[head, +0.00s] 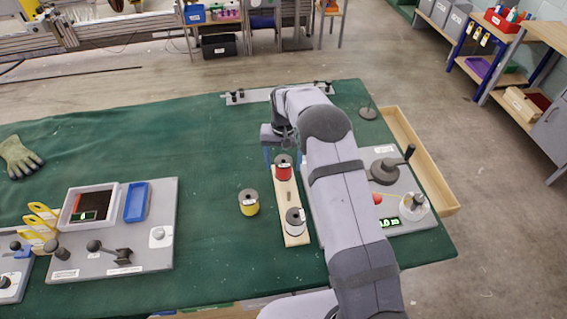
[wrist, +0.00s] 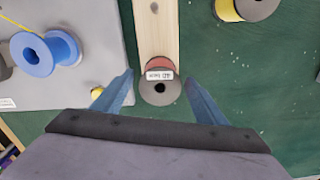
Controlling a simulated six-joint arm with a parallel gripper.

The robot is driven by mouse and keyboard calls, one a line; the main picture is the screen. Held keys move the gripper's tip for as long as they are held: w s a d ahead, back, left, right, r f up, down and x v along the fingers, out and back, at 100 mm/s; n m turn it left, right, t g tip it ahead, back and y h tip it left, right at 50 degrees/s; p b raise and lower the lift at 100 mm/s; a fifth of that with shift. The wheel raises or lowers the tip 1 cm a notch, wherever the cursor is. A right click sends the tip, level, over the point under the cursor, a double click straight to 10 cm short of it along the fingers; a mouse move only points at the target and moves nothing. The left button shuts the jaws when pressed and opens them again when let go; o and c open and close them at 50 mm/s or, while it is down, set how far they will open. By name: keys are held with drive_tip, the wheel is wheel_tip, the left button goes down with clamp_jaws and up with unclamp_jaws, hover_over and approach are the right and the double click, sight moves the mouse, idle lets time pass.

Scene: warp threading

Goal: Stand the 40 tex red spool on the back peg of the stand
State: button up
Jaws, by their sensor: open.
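The red spool (head: 284,172) with grey flanges stands upright at the far end of the pale wooden stand (head: 288,200). In the wrist view the red spool (wrist: 159,88) carries a "40 tex" label and shows a dark hole in its top flange. The peg under it is hidden. My gripper (wrist: 159,76) is open, its blue fingers on either side of the spool with a gap to each. In the head view my gripper (head: 283,158) is at the stand's far end. A bare middle peg (head: 291,197) shows, and a pale spool (head: 295,221) stands at the near end.
A yellow spool (head: 249,203) stands on the green cloth left of the stand. A grey board with a crank (head: 385,170) lies to the right, partly behind my arm. A blue spool (wrist: 45,54) shows in the wrist view.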

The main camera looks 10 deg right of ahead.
wheel_tip(320, 180, up, 7)
drive_tip(key=shift+f+b, duration=0.1)
drive_tip(key=shift+b, duration=0.95)
drive_tip(key=shift+s, duration=0.1)
